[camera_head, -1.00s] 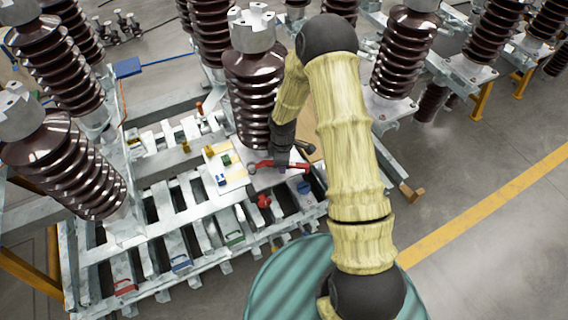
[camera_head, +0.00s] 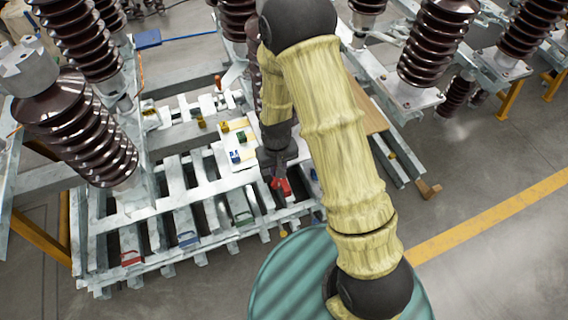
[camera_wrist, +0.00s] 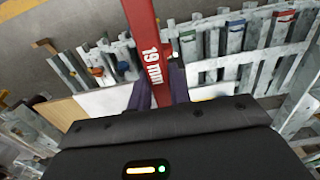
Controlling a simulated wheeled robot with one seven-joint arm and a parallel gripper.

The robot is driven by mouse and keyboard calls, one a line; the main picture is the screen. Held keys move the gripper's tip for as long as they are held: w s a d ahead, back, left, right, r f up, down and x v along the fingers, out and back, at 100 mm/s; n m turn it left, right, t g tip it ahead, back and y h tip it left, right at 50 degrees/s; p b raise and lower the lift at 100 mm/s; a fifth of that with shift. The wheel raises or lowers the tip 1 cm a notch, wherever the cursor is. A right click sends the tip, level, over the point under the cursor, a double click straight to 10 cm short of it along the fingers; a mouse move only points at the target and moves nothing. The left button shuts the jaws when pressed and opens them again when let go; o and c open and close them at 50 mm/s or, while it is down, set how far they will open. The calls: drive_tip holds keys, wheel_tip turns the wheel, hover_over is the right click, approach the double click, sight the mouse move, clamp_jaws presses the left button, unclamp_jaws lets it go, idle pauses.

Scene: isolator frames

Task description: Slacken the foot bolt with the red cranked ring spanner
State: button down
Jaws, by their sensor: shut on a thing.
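The red cranked ring spanner (camera_wrist: 150,45), marked 19 mm, runs up the wrist view from between my jaws. My gripper (camera_wrist: 160,92) is shut on it; its upper end leaves the picture. In the head view my gripper (camera_head: 279,172) is low over the galvanised frame, right of the white board. A red patch shows just below it; I cannot tell whether this is the spanner or a red part on the frame. The foot bolt cannot be made out. My arm hides most of the central brown insulator (camera_head: 255,78) and its foot.
The white board (camera_head: 226,157) bears small blue, green and yellow parts. Red, blue and green handled pieces hang along the frame's slatted front (camera_head: 188,240). Brown insulators stand left and behind. A ribbed teal drum (camera_head: 285,275) is in front; open floor lies right.

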drive_tip(key=shift+r, duration=0.15)
wheel_tip(320, 180, up, 4)
drive_tip(key=p, duration=0.8)
drive_tip(key=shift+w+d, duration=0.15)
drive_tip(key=shift+f, duration=0.2)
drive_tip(key=shift+f, duration=0.2)
drive_tip(key=shift+f+b, duration=1.4)
drive_tip(key=shift+f, duration=0.45)
drive_tip(key=shift+f+b, duration=0.9)
drive_tip(key=shift+f, duration=0.2)
